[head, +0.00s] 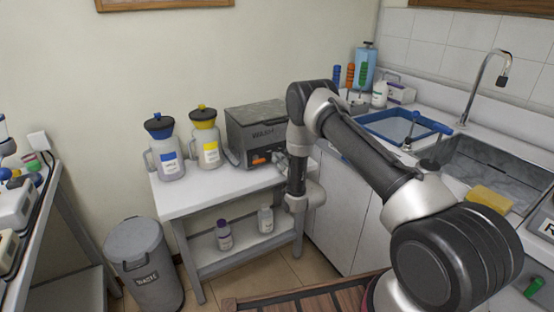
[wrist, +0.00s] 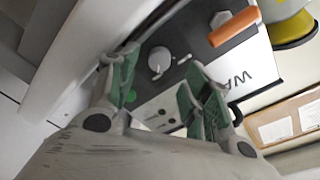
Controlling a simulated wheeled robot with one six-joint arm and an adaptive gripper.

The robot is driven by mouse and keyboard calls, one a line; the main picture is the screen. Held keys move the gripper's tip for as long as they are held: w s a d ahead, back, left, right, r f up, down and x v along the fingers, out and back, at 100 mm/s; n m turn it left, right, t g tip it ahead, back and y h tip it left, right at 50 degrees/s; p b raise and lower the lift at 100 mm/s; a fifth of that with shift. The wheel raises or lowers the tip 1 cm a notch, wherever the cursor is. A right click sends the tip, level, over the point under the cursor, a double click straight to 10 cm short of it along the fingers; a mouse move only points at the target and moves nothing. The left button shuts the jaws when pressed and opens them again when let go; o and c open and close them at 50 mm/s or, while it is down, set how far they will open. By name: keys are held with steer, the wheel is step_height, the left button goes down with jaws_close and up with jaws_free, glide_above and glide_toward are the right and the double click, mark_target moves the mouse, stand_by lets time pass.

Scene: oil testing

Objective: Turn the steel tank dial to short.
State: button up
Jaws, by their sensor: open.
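The steel tank (head: 258,125), a grey box marked WASH, stands on the white side table. Its front panel fills the middle of the wrist view, upside down. The round white dial (wrist: 159,60) sits on that panel; its setting is too small to read. My gripper (wrist: 162,78) is open, its green-padded fingers on either side of the dial with nothing held. I cannot tell whether a finger touches it. In the head view my arm hides the dial. An orange handle (wrist: 235,27) is beside the dial on the panel; it also shows in the head view (head: 261,160).
The white side table (head: 185,200) also holds a blue-lidded jug (head: 168,165) and a yellow-lidded jug (head: 207,150) left of the tank. Two small bottles stand on its lower shelf. A grey bin (head: 145,268) is at left, the sink counter (head: 340,165) at right.

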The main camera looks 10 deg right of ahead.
mark_target(277, 157)
steer(key=x, duration=0.5)
steer(key=c, duration=1)
